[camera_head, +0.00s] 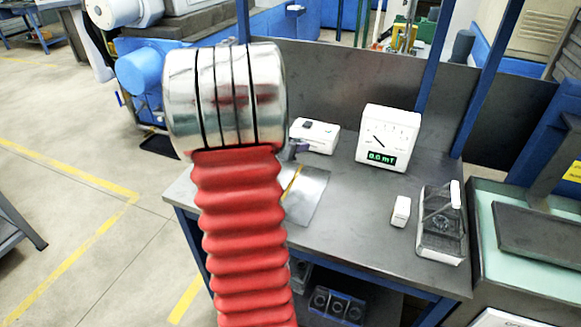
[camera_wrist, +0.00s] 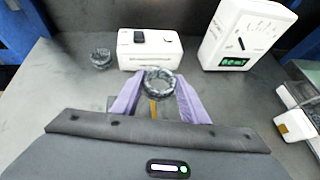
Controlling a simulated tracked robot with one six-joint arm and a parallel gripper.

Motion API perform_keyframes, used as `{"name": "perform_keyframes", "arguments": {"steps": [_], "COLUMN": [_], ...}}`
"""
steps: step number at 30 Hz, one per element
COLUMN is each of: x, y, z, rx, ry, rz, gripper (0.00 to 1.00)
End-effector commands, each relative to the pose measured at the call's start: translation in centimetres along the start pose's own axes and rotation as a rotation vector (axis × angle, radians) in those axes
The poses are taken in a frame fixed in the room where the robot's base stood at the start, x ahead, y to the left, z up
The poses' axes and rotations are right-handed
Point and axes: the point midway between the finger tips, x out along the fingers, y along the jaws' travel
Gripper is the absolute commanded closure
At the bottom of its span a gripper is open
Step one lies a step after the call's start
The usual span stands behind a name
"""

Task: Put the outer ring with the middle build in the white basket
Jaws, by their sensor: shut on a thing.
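My gripper (camera_wrist: 160,92) has purple fingers and is shut on a dark, shiny metal ring (camera_wrist: 159,76) between its tips, in front of the white box. I cannot tell from its face what build it has. A second dark ring (camera_wrist: 101,59) sits on the table to the left of the white box. A pale-edged basket (camera_head: 441,250) stands at the right end of the table, with dark contents; part of it shows at the right edge of the wrist view (camera_wrist: 297,96).
A white box (camera_head: 315,134) with a dark button stands at the back of the table (camera_head: 350,215). A white meter (camera_head: 388,138) reading about 0.0 mT stands right of it. A small white block (camera_head: 401,211) lies beside the basket. The table's middle is clear.

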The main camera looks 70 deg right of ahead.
Motion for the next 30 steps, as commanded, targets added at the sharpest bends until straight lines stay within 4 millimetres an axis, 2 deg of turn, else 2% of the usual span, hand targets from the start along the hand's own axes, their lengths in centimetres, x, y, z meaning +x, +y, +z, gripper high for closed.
{"name": "perform_keyframes", "arguments": {"steps": [14,24,30], "x": [0.2,2.5,3.1], "y": [-0.2,-0.2,-0.2], "z": [-0.4,-4.7,-5.5], "rx": [-0.005,-0.007,-0.003], "ry": [0.001,0.002,-0.001], "rz": [0.008,0.007,0.007], "gripper": [0.89,0.89,0.89]}}
